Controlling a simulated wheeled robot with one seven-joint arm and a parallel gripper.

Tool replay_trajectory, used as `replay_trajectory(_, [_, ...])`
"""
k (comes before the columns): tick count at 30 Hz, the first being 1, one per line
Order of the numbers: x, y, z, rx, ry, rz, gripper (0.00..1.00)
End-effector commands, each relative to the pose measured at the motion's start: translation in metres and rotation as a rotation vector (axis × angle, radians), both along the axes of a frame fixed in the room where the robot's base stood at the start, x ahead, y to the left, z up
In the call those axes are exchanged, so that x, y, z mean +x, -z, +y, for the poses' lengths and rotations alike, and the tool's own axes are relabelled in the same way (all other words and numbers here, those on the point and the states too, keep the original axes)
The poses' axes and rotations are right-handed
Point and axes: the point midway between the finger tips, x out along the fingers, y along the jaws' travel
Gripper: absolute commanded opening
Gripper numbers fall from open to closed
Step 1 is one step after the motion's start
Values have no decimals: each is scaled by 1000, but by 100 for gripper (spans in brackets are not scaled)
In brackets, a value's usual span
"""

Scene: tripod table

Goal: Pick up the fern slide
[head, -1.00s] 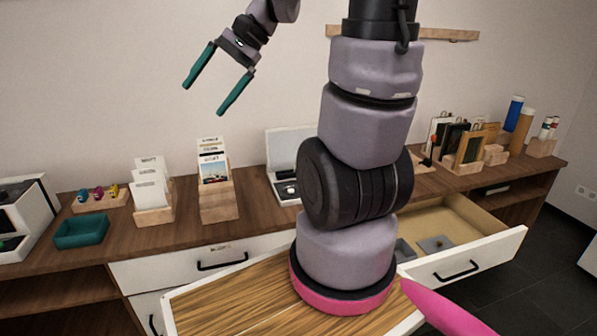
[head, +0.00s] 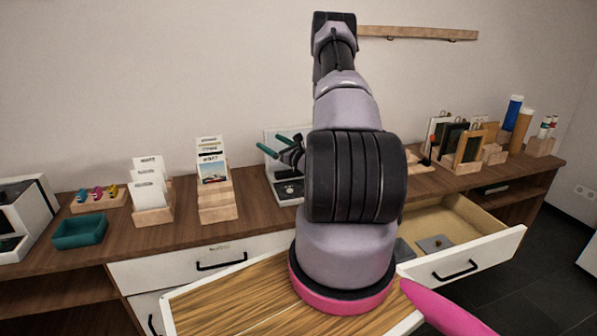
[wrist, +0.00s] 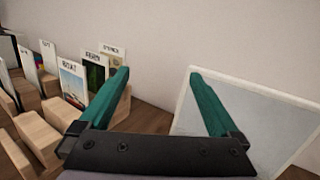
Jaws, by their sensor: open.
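The fern slide (wrist: 95,72) is a white-edged card with a dark green picture, in the wrist view. It stands between the boat slide (wrist: 72,84) in front and another slide (wrist: 113,55) behind. Its lower part is hidden by the boat slide. In the head view only its top strip (head: 209,149) shows, above the boat slide in the wooden holder (head: 218,205). My gripper (wrist: 157,82) is open and empty, its teal fingers apart. In the head view my gripper (head: 279,146) is right of the holder, partly hidden by my arm.
A white case with an open lid (head: 284,186) stands right of the holder; its raised lid (wrist: 250,118) is near my right finger. Another card holder (head: 154,215) is to the left, with a teal tray (head: 80,232) beyond. An open drawer (head: 470,218) juts out at right.

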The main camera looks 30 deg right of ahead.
Motion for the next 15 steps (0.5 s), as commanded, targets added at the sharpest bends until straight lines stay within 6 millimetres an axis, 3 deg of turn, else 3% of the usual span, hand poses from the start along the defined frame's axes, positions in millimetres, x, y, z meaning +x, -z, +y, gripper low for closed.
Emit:
replay_trajectory(1, [-8, 32, -22, 30, 92, 26, 98])
replay_trajectory(6, [-41, 108, -78, 74, 354, 87, 98])
replay_trajectory(11, [-62, 142, -100, 82, 474, 118, 98])
replay_trajectory(15, [-54, 147, -107, 78, 496, 119, 98])
